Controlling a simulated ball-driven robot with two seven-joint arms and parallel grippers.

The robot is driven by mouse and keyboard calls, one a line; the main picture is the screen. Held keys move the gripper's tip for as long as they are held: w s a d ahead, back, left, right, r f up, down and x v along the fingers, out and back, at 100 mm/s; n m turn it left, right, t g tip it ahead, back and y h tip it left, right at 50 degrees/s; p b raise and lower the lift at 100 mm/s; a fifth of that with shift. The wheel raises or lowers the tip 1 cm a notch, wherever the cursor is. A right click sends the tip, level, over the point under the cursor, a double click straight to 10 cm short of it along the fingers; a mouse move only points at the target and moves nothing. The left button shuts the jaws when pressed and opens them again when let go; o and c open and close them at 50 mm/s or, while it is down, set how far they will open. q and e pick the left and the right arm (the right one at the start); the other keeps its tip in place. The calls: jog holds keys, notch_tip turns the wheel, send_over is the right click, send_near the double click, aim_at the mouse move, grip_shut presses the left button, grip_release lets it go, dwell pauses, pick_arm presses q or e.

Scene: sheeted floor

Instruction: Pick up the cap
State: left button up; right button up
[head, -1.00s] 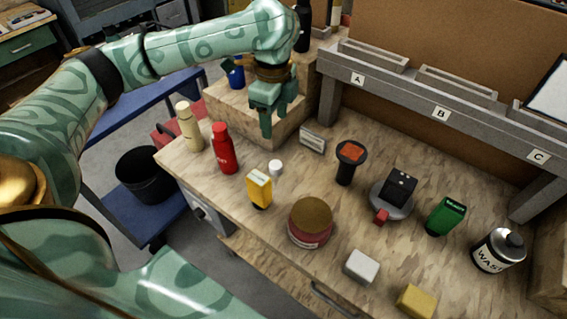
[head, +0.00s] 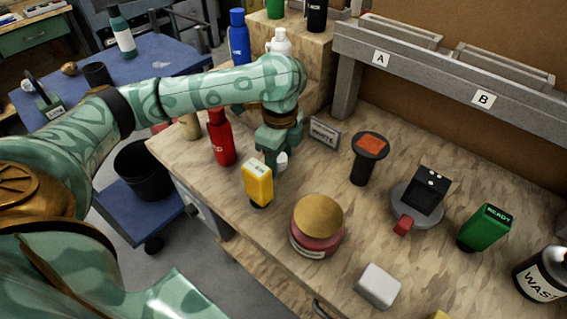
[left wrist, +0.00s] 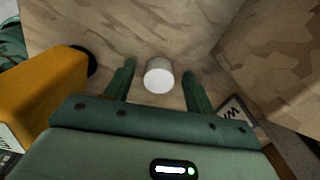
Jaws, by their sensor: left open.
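The cap is a small white cylinder (head: 282,160) on the wooden workbench (head: 215,197), partly hidden by my left gripper in the head view. In the left wrist view the cap (left wrist: 159,75) shows between the two green fingers, with a gap on each side. My left gripper (head: 275,165) is open and low over the bench at the cap. The gripper (left wrist: 158,85) points down at it and has not closed on it. My right gripper is not in view.
A yellow box-shaped item (head: 258,181) stands close beside the gripper, with a red bottle (head: 221,138) behind it to the left. A red jar with a tan lid (head: 317,222) and a black funnel-like holder (head: 362,170) stand further right.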

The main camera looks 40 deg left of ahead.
pick_arm(q)
jog(key=shift+r, duration=0.15)
jog(key=shift+s, duration=0.1)
jog(key=c, duration=1)
